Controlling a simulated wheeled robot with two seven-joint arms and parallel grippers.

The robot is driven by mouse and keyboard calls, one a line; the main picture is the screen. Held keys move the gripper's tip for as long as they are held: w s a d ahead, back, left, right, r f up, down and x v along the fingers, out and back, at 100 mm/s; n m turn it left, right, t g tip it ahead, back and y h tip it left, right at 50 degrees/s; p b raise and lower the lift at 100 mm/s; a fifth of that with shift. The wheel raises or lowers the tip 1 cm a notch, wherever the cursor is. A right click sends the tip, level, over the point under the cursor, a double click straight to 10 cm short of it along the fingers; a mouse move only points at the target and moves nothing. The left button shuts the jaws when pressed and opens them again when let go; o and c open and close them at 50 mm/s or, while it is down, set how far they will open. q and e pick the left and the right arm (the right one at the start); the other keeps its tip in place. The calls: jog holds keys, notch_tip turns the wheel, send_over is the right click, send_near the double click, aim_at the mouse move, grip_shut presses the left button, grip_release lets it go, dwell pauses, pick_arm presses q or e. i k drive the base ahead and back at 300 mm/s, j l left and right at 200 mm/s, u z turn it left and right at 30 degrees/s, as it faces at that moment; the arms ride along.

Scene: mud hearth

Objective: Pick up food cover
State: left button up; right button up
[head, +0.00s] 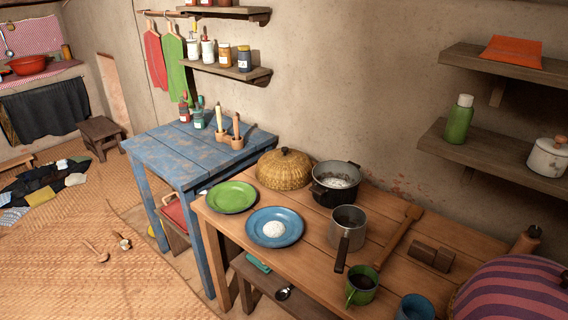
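A woven, straw-coloured domed cover (284,168) with a small dark knob on top sits at the back left of the wooden table, against the wall side. It looks like the food cover. It stands behind the green plate (231,197) and left of the black pot (335,182). A second dome, striped purple and red (512,294), is at the right front and is cut off by the picture's edge; I cannot tell what it is. Neither of my grippers is in view.
The wooden table (312,262) also holds a blue plate (275,227) with a white mound, a saucepan (348,221), a green mug (361,286), a blue cup (415,307) and wooden tools. A blue table (165,157) adjoins at left. Shelves (490,152) overhang at right.

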aim_at(283, 169)
jog(key=i+j, duration=0.3)
jog(key=j, duration=0.15)
jog(key=i+j, duration=0.35)
jog(key=j, duration=0.15)
jog(key=i+j, duration=0.3)
jog(key=j, duration=0.15)
jog(key=z, duration=1.25)
